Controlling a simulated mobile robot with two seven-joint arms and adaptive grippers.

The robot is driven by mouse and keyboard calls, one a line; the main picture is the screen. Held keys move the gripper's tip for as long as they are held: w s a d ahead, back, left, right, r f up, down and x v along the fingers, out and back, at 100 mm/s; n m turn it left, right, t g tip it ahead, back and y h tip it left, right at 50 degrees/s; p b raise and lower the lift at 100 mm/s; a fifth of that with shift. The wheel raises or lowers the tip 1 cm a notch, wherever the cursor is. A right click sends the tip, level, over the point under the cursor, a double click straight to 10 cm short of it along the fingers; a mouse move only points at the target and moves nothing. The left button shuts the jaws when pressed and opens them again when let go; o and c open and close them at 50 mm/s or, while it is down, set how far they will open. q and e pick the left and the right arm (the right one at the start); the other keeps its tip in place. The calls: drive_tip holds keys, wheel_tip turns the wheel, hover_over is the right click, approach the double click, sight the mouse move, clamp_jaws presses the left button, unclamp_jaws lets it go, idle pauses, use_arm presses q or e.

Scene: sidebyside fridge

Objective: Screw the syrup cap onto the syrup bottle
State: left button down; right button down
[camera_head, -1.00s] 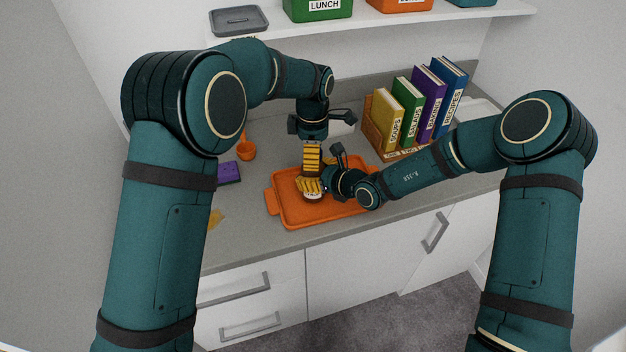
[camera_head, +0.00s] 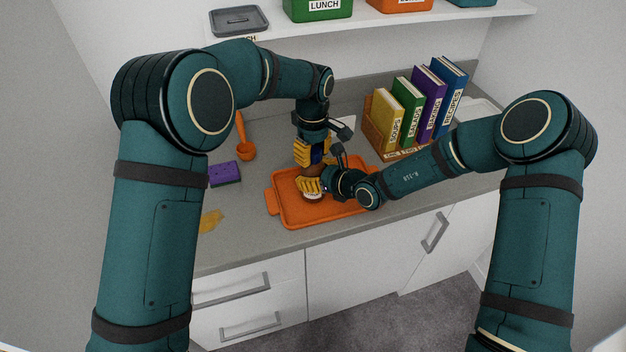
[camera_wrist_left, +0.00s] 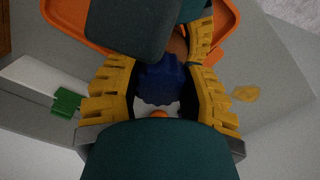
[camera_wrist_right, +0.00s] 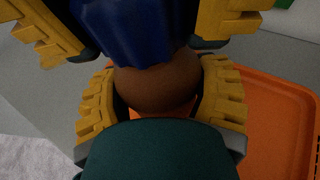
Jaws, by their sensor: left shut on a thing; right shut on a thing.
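The brown syrup bottle (camera_head: 313,196) stands upright at the orange tray (camera_head: 290,214), with a pale label low on it. My right gripper (camera_head: 312,186) is shut on the bottle's body; the right wrist view shows its yellow fingers on both sides of the brown bottle (camera_wrist_right: 157,86). The blue ridged syrup cap (camera_wrist_left: 160,83) is between the fingers of my left gripper (camera_head: 312,156), shut on it from above. In the right wrist view the cap (camera_wrist_right: 130,32) is directly over the bottle's top and hides the neck. I cannot tell how far the cap is seated.
A purple sponge (camera_head: 224,174), an orange scoop (camera_head: 246,150) and a yellow spill (camera_head: 210,221) are left of the tray. A rack of books (camera_head: 412,115) stands at the back right. The counter's front edge is close to the tray.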

use_arm(q)
drive_tip(key=m, duration=0.9)
drive_tip(key=shift+m, duration=0.4)
drive_tip(key=m, duration=0.3)
drive_tip(key=shift+f+m, duration=0.1)
drive_tip(key=shift+m, duration=0.3)
drive_tip(key=m, duration=0.3)
drive_tip(key=shift+m, duration=0.4)
drive_tip(key=m, duration=0.3)
drive_tip(key=shift+m, duration=0.4)
drive_tip(key=m, duration=0.6)
drive_tip(key=shift+c, duration=2.3)
unclamp_jaws()
